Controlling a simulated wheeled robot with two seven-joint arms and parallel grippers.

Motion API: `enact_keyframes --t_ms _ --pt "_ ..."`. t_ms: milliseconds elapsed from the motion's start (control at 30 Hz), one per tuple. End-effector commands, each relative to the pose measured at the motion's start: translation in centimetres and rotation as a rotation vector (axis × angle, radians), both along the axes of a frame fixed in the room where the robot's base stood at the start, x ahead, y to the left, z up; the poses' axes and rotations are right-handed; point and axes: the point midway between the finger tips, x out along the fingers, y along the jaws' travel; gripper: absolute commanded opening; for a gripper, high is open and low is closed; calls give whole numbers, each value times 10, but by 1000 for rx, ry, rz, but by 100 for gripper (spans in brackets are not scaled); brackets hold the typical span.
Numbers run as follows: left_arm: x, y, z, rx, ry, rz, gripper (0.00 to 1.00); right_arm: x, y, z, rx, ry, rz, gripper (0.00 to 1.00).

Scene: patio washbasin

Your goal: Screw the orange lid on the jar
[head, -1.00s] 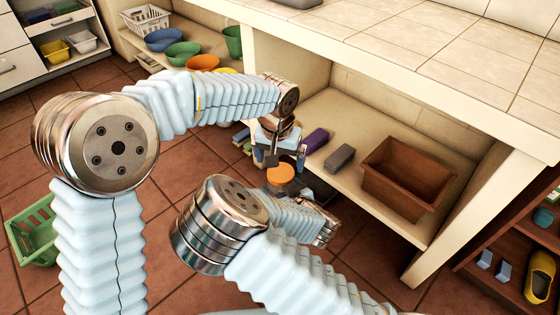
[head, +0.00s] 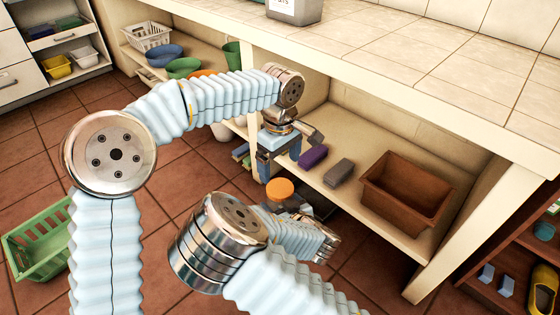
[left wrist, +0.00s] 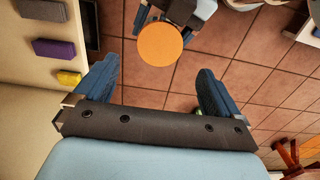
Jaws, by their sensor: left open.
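The orange lid (head: 279,188) is a flat round disc in front of the lower shelf. In the left wrist view the lid (left wrist: 160,44) lies beyond my fingertips, over the fingers of my right gripper. The jar cannot be made out; anything under the lid is hidden. My left gripper (head: 279,165) is above the lid, apart from it, with its blue fingers spread and empty. It also shows in the left wrist view (left wrist: 157,80). My right gripper (head: 293,206) is just below the lid, mostly hidden, and I cannot see what is between its fingers.
A purple block (head: 312,157) and a grey block (head: 339,173) lie on the lower shelf (head: 365,215), left of a brown bin (head: 408,190). The tiled counter (head: 430,55) overhangs the shelf. A green basket (head: 38,240) stands on the floor at left.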

Motion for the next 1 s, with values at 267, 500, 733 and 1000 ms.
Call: enact_keyframes --t_ms 267,500,733,1000 --pt "0 0 -1 0 0 -2 97 0 0 0 0 -1 0 0" --pt "-1 0 -27 1 2 -3 97 0 0 0 0 -1 0 0" --pt "-1 0 -62 1 2 -3 97 0 0 1 0 -1 0 0" --pt "-1 -1 -80 -1 -1 -3 97 0 0 1 0 -1 0 0"
